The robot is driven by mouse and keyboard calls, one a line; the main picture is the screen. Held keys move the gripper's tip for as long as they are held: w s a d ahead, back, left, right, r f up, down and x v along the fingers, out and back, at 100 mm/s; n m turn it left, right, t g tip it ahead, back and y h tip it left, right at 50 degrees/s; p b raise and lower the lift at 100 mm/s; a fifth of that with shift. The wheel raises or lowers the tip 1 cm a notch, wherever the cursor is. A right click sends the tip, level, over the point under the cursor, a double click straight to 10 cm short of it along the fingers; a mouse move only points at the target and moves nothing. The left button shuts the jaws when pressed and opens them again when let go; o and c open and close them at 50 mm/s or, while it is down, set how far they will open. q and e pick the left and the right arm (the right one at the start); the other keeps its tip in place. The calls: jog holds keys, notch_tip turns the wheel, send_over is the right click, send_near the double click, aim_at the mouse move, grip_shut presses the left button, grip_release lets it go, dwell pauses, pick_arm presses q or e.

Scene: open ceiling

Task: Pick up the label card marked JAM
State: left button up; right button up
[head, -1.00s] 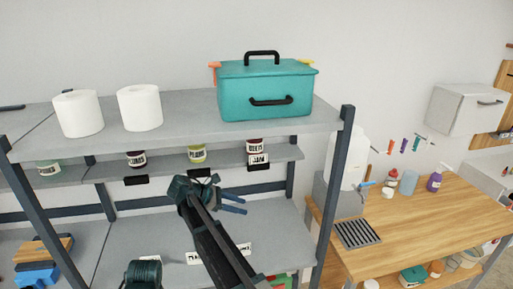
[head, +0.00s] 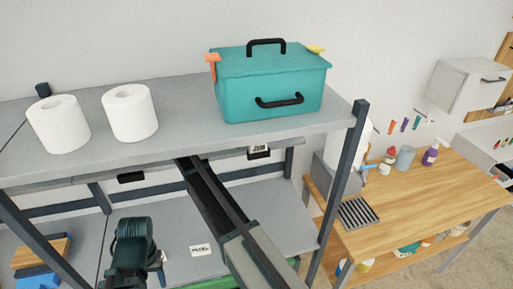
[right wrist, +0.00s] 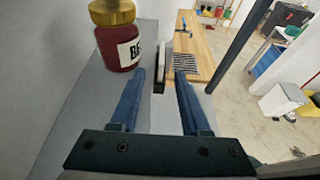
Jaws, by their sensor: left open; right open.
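The white JAM label card (head: 258,153) stands in a black holder at the front edge of the middle shelf, under the teal box. In the right wrist view a white card (right wrist: 162,62) in a black holder shows edge-on, its face hidden. My right gripper (right wrist: 159,74) is open, with one blue finger on each side of that card near the tips; I see no contact. In the head view the top shelf hides my right gripper. My left gripper (head: 134,240) is low at the left, dark and apart from the card; it is open.
A red jar marked with a partly hidden label (right wrist: 118,40) stands close to the left finger. The top shelf (head: 180,150) overhangs, carrying paper rolls (head: 130,112) and a teal box (head: 270,90). A dark shelf post (head: 345,175) rises right of the card.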

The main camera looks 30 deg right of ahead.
jog(key=b, duration=0.2)
send_near(266, 144)
jog(key=d+f, duration=0.2)
jog(key=d, duration=0.1)
jog(key=shift+s+d+f, duration=0.1)
jog(key=shift+f, duration=0.2)
jog(key=shift+r+b+x, duration=0.2)
jog(key=shift+b+x, duration=0.25)
jog(key=shift+x, duration=1.2)
jog(key=shift+r+b+x, duration=0.2)
jog(key=shift+b+x, duration=0.25)
jog(key=shift+x, duration=1.15)
jog(key=shift+s, duration=0.1)
grip_shut()
